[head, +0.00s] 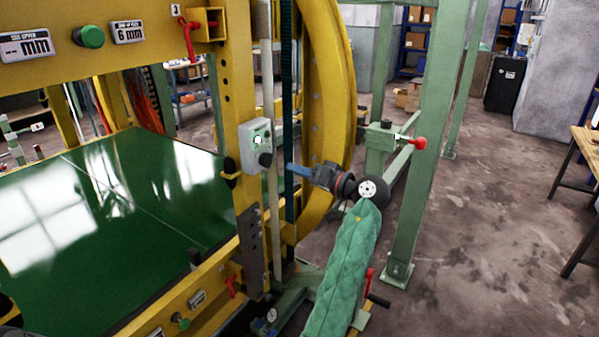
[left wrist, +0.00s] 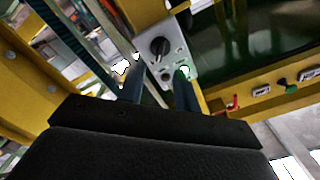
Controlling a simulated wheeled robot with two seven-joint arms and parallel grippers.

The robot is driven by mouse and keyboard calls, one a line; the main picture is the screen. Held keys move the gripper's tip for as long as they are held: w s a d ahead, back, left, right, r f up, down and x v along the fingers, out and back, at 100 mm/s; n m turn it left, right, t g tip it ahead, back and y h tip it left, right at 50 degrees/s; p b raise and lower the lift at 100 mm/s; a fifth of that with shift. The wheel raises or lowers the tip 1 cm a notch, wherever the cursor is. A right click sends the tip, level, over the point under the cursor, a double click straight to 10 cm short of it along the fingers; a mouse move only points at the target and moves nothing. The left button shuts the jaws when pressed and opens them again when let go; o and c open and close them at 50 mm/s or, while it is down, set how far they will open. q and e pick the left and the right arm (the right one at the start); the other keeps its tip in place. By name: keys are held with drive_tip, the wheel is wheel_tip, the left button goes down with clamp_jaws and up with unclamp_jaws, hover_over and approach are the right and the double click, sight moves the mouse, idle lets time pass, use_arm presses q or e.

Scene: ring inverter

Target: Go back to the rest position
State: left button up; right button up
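My left gripper (head: 289,168) shows in the head view with blue-grey fingers pointing left, to the right of a grey control box (head: 250,146). Its green-sleeved arm (head: 345,265) comes up from the bottom of the picture. In the left wrist view, the two fingers of the left gripper (left wrist: 161,85) stand apart with nothing held between them. The control box (left wrist: 176,60) lies beyond them, with a black knob (left wrist: 158,47) and a lit green button (left wrist: 184,72). In the head view a gap separates the fingers from the box. My right gripper is in neither view.
A yellow frame (head: 236,95) and large yellow ring (head: 343,75) stand close to the left gripper. A green panel (head: 115,190) lies left. A green post (head: 425,150) and red-handled lever (head: 418,143) are right of the arm. Open floor (head: 480,240) lies further right.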

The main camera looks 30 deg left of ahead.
use_arm(q)
drive_tip(key=w+d+f+m+t+h, duration=0.6)
drive_tip(key=w+d+f+t+h, duration=0.15)
drive_tip(key=w, duration=0.35)
drive_tip(key=s+d+f+m+h, duration=0.2)
drive_tip(key=d+f+h, duration=0.25)
drive_tip(key=f, duration=0.65)
drive_tip(key=s+d+f+m+h, duration=0.2)
drive_tip(key=d+f+h, duration=0.25)
drive_tip(key=f, duration=0.65)
drive_tip(key=s+d+f+g+h, duration=0.1)
drive_tip(key=s+d+f+g, duration=0.1)
drive_tip(key=s+f, duration=0.85)
drive_tip(key=s+d+f+g+h, duration=0.2)
drive_tip(key=s+f, duration=0.7)
drive_tip(key=f, duration=0.2)
drive_tip(key=s+f+g, duration=0.1)
drive_tip(key=s+f, duration=0.3)
drive_tip(key=s, duration=0.5)
drive_tip(key=s+f+g, duration=0.1)
drive_tip(key=s+f, duration=0.4)
drive_tip(key=s, duration=0.4)
drive_tip(key=s+a+f+m+g, duration=0.1)
drive_tip(key=s+f, duration=0.4)
drive_tip(key=s, duration=0.4)
drive_tip(key=shift+f+g+y, duration=0.25)
drive_tip(key=shift+g+y, duration=0.1)
